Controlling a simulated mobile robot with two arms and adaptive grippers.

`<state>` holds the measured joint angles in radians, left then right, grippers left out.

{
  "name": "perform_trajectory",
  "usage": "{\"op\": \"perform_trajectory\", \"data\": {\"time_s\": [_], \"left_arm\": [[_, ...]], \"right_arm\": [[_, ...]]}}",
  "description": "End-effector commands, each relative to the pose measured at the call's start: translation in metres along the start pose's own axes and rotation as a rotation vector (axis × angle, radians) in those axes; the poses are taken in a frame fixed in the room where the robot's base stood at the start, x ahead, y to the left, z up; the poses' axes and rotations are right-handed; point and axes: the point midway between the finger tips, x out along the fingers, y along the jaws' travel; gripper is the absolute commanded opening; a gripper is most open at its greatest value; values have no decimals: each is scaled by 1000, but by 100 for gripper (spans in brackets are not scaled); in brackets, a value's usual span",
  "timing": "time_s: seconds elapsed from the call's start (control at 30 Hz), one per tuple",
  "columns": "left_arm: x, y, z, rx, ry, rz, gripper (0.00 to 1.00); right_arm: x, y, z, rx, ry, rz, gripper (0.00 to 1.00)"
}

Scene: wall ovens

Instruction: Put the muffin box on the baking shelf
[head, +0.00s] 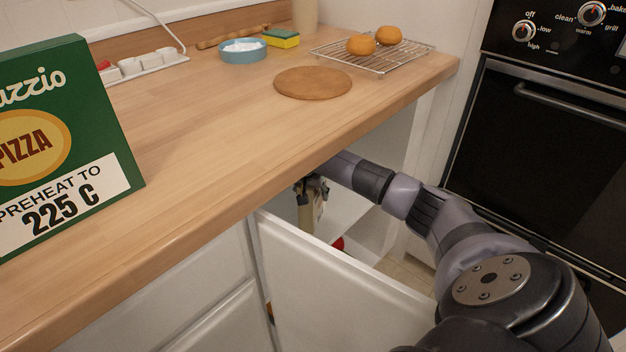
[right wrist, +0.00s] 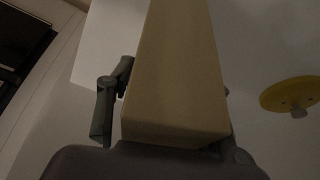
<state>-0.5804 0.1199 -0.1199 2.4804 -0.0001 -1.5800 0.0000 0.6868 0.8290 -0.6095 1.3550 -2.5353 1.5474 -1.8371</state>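My right arm reaches past the counter edge into the open cabinet below. My right gripper (head: 311,184) is at a narrow beige box (head: 304,216), likely the muffin box, inside the cabinet opening. In the right wrist view the plain beige box (right wrist: 175,85) stands between the fingers, which lie against its two sides; the gripper looks shut on it. The far finger is mostly hidden behind the box. Which surface is the baking shelf I cannot tell; a pale cabinet shelf (head: 345,212) shows partly behind the gripper. My left gripper is not in view.
The white cabinet door (head: 335,290) stands open in front of my arm. A red thing (head: 338,243) is in the cabinet; a yellow round thing (right wrist: 290,95) is right of the box. The counter holds a pizza box (head: 65,140), round board (head: 313,82) and wire rack (head: 345,60). Ovens (head: 545,140) stand right.

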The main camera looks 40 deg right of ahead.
Motion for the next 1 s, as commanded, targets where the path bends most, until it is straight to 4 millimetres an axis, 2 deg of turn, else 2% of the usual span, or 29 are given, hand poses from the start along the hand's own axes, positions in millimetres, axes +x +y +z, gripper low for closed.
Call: {"op": "perform_trajectory", "data": {"time_s": [0.1, 0.4, 0.57, 0.73, 0.83, 1.0], "left_arm": [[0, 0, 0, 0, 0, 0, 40], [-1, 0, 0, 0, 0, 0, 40], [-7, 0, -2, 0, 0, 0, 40], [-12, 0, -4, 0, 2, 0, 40], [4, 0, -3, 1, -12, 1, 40], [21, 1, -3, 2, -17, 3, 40]], "right_arm": [[0, 0, 0, 0, 0, 0, 57], [-1, 0, 0, 0, 0, 0, 57], [-17, 0, -4, 0, 4, -2, 57], [-29, 0, 30, -6, 0, -1, 57], [-38, 0, 51, -6, 1, -1, 57], [-51, 0, 84, -4, 0, -1, 57]]}}
